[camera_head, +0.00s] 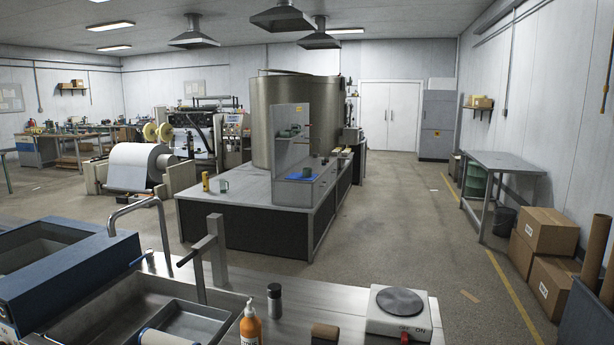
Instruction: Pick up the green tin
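No thing is clearly recognisable as a green tin at this distance. A small dark greenish cylinder (307,172) stands by a blue mat (296,177) on the middle bench, but I cannot tell if it is a tin. A small grey-green mug-like thing (223,185) stands at that bench's left end, beside a yellow container (205,181). Green drum-like containers (475,180) sit under the right-hand metal table. Neither of my grippers is in view.
A near counter (336,300) holds a hotplate (402,312), an orange bottle (250,325), a dark jar (274,300) and a sink. The middle bench (255,195) stands beyond it. Cardboard boxes (549,231) are stacked right. The floor (400,215) between bench and right table is open.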

